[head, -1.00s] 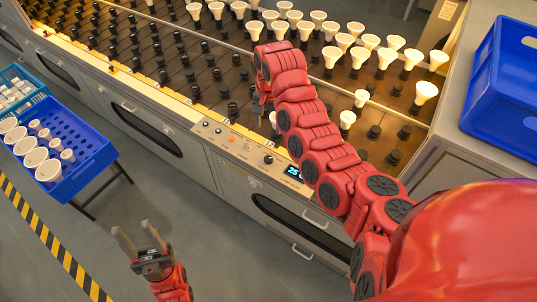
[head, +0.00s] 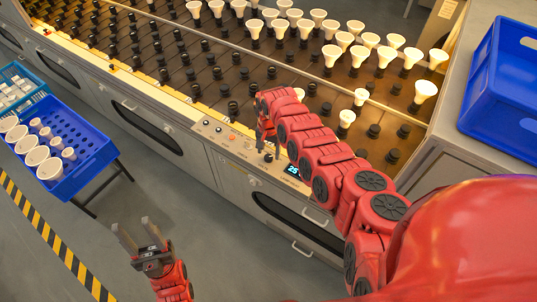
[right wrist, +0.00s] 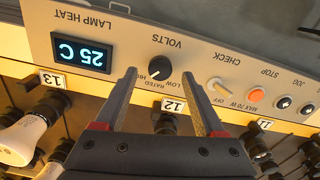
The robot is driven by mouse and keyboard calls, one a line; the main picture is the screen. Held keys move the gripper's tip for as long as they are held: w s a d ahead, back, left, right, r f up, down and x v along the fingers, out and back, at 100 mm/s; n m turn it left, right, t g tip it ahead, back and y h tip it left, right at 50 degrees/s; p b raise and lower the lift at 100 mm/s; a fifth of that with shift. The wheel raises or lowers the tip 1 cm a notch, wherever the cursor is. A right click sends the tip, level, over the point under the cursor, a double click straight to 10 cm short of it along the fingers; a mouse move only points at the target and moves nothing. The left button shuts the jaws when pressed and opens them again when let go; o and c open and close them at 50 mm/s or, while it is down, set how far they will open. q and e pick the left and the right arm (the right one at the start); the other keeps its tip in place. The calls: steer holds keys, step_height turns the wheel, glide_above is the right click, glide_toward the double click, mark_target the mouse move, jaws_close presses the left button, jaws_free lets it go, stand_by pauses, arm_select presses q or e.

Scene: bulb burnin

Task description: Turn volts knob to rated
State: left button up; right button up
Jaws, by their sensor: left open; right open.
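The black volts knob (right wrist: 160,68) is on the grey control panel in the right wrist view, which shows the panel upside down. The labels low, rated and high are printed around it. A small light mark shows on the knob, but I cannot tell surely which label it points to. My right gripper (right wrist: 163,97) is open and empty, its fingertips just short of the knob, one to each side. In the head view, the right gripper (head: 267,150) hangs over the panel beside the lit display. My left gripper (head: 132,227) is open and empty over the floor.
Sockets and white bulbs (head: 425,92) fill the rack behind. Blue crates (head: 500,90) stand right and left.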

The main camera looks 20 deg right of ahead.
mark_target(269, 158)
steer(key=shift+f, duration=1.2)
jaws_close()
